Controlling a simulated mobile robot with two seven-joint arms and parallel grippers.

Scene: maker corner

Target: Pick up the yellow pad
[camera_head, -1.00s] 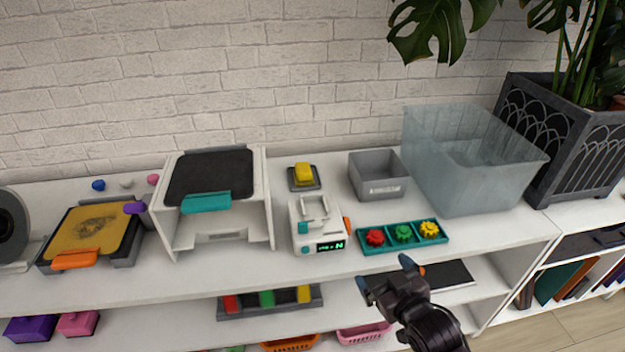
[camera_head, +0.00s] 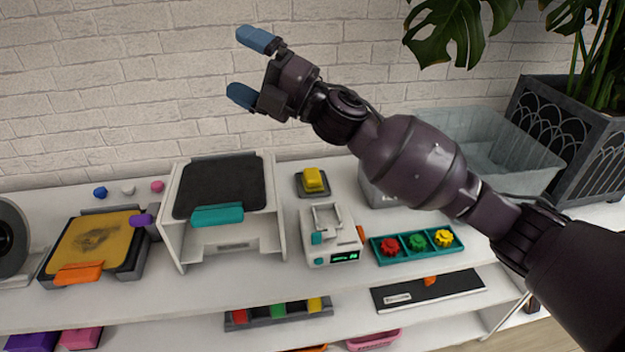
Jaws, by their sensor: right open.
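Two yellow things could be the yellow pad; I cannot tell which is meant. A small yellow block (camera_head: 313,178) sits on a dark square base (camera_head: 300,192) at the back of the shelf top. A flat yellow sheet (camera_head: 88,250) with a grey smudge lies in a dark tray with an orange handle (camera_head: 79,272), at the left. My right gripper (camera_head: 249,68) is open and empty, raised in front of the brick wall, its blue fingertips pointing left. It appears above both things, touching neither. My left gripper is out of view.
A white stand (camera_head: 280,225) with a black top is between the two yellow things. A white device (camera_head: 343,258) with a green display and a teal tray (camera_head: 406,259) of coloured knobs stand at right. My right arm partly hides a grey bin (camera_head: 378,195) and clear tub (camera_head: 535,160).

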